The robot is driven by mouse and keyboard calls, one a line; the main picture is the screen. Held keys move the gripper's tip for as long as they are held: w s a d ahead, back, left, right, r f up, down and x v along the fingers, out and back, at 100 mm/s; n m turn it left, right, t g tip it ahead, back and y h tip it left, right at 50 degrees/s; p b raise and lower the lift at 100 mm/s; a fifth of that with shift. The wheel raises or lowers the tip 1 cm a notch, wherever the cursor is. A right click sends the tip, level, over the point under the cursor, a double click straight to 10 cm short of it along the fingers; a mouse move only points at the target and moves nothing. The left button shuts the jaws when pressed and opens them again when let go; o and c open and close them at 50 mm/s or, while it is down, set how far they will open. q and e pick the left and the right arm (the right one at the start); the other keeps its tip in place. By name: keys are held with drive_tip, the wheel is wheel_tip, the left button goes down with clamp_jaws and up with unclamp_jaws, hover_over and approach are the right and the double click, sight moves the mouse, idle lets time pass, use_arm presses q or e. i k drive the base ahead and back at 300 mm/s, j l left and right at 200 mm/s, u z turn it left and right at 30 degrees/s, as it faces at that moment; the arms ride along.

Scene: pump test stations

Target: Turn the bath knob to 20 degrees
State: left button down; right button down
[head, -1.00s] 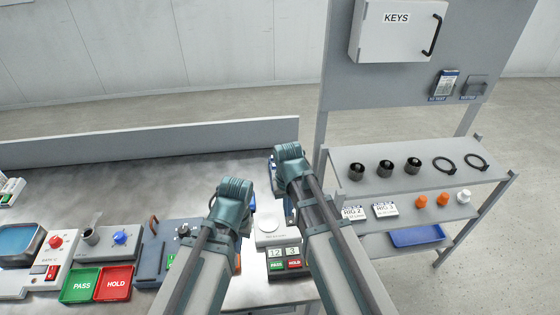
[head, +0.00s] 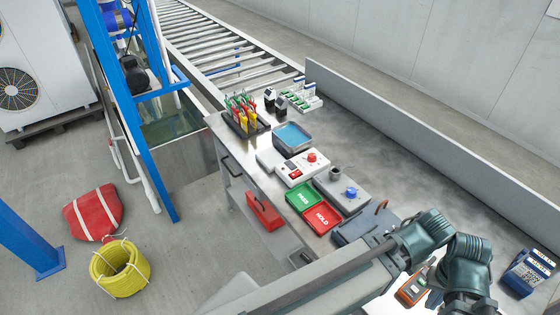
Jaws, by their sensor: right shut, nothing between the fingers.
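The bath (head: 293,138) is a grey tray of blue liquid on the bench, near its far left end. Beside it is a white control box (head: 295,168) with a red bath knob (head: 311,157) and a red switch. The knob's pointer and scale are too small to read. My right gripper (head: 434,299) is at the bottom right, shut and empty, partly hidden by my own arm and well apart from the knob.
A grey unit with a blue knob (head: 351,191), a green PASS tray (head: 304,197) and a red HOLD tray (head: 322,217) stand between the bath box and my arms. A rack of coloured leads (head: 246,117) is beyond. A low wall (head: 430,150) runs behind the bench.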

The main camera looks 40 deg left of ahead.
sight(312, 158)
drive_tip(key=j+u, duration=0.2)
drive_tip(key=u, duration=0.2)
drive_tip(key=j+u, duration=0.15)
drive_tip(key=u, duration=0.2)
drive_tip(key=i+j+u, duration=0.1)
drive_tip(key=u, duration=0.3)
